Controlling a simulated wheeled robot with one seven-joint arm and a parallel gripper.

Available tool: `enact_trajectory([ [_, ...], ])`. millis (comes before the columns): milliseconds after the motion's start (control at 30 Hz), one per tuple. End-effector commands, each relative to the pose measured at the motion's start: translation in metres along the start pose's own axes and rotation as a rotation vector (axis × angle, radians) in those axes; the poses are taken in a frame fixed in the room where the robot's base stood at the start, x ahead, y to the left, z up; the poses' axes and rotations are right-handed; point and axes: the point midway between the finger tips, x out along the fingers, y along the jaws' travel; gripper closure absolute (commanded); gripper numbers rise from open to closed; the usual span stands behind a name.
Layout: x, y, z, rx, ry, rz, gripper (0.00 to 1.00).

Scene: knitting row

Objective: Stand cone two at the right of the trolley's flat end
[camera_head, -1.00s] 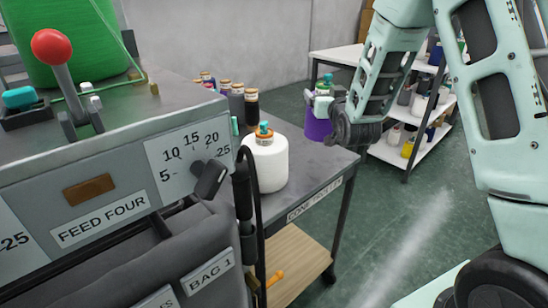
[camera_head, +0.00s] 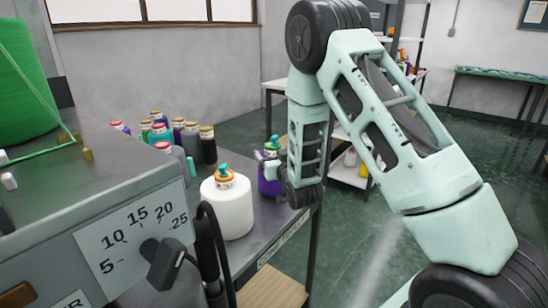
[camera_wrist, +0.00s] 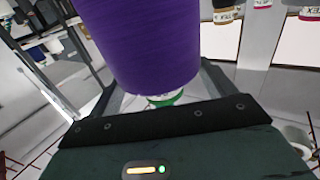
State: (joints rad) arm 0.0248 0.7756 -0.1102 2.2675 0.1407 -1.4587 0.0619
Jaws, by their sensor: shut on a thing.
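A purple yarn cone (camera_head: 268,186), upright with a teal top, is in my gripper (camera_head: 270,166) at the right part of the grey trolley top (camera_head: 262,222). My gripper is shut on it. I cannot tell whether its base touches the trolley. In the wrist view the purple cone (camera_wrist: 180,45) fills the upper middle between the fingers, its green and white tip pointing down in the picture. No number shows on it. A white cone (camera_head: 228,208) with an orange and teal top stands on the trolley, left of the purple cone and apart from it.
Several dark and coloured cones (camera_head: 190,140) stand together farther back on the trolley. A grey feed panel (camera_head: 130,235) with a black knob and cable stands at the front left. A shelf rack (camera_head: 350,172) is behind. Green floor lies right of the trolley.

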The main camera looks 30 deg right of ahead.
Motion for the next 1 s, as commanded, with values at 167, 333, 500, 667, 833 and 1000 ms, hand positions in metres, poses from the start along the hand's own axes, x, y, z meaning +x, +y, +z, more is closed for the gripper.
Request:
enact_trajectory([
  [167,0.000,0.000,0.005,0.001,0.003,0.000,0.65],
  [333,0.000,0.000,0.005,0.000,0.003,0.000,0.65],
  [500,0.000,0.000,0.010,0.000,0.001,0.000,0.12],
  [667,0.000,0.000,0.009,0.000,0.000,0.000,0.00],
  [833,0.000,0.000,0.007,0.000,0.000,0.000,0.00],
  [1000,-0.015,0.000,0.008,0.000,-0.002,-0.001,0.00],
])
